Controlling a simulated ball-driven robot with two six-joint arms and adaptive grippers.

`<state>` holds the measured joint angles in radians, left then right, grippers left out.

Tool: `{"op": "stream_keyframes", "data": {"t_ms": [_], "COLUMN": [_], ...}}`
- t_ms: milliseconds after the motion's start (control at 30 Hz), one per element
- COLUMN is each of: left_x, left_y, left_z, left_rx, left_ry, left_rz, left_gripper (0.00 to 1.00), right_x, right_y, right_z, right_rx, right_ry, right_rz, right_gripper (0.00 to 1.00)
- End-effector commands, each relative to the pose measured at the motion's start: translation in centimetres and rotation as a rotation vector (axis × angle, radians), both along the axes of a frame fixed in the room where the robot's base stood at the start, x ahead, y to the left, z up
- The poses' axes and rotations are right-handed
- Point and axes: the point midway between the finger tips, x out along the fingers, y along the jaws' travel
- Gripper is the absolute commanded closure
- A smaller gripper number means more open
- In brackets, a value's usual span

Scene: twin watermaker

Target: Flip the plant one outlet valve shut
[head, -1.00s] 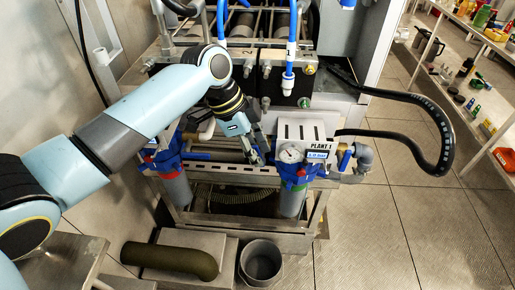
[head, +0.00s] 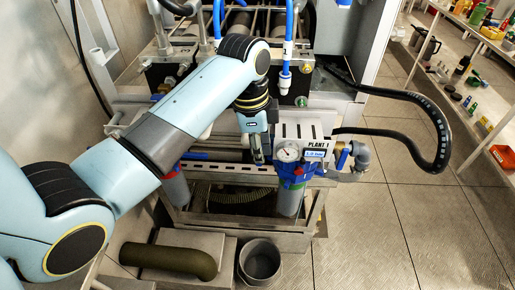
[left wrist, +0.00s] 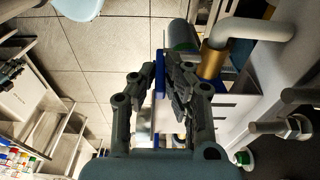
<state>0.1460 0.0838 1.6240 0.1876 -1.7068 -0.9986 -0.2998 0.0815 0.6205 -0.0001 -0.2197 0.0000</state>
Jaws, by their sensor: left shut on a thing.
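My left gripper (head: 260,156) is down at the left side of the white PLANT 1 panel (head: 302,131). In the left wrist view its dark fingers (left wrist: 160,85) are closed around a narrow blue lever (left wrist: 160,76). A brass-coloured valve part (left wrist: 212,58) and a pale bent pipe (left wrist: 265,28) lie just right of the fingers. My arm and fingers hide most of the lever and its valve in the head view. Another blue handle (head: 343,158) is right of the panel.
A round gauge (head: 288,152) and a blue-topped filter (head: 291,187) are close to my gripper. A black hose (head: 440,135) loops at the right. A grey bucket (head: 260,262) stands on the floor. Open tiled floor is at the right, before a shelf.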

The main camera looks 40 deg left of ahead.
Motion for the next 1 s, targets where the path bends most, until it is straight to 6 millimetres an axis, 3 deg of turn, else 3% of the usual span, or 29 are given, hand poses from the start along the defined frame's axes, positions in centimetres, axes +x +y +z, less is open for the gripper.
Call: {"op": "stream_keyframes", "data": {"t_ms": [167,200,367,667,1000], "left_x": [0.0,0.0,0.0,0.0,-0.2], "left_y": [0.0,0.0,0.0,0.1,0.6], "left_z": [0.0,0.0,0.0,0.3,5.7], "left_rx": [-0.001,-0.001,-0.001,-0.001,0.0], "left_ry": [-0.001,-0.001,-0.001,-0.003,-0.005], "left_rz": [0.0,0.0,0.0,0.0,-0.001], "left_gripper": [1.0,0.87,0.67,0.67,0.67], "right_x": [0.0,0.0,0.0,0.0,0.0], "right_y": [0.5,0.5,0.5,-0.2,0.0], "right_z": [0.0,0.0,0.0,0.0,0.0], "right_rx": [0.006,0.006,0.006,-0.003,0.001], "right_ry": [0.0,0.0,0.0,0.001,0.001], "right_rz": [-0.001,-0.002,-0.002,0.001,0.0], "right_gripper": [0.67,0.67,0.67,0.67,0.67]}}
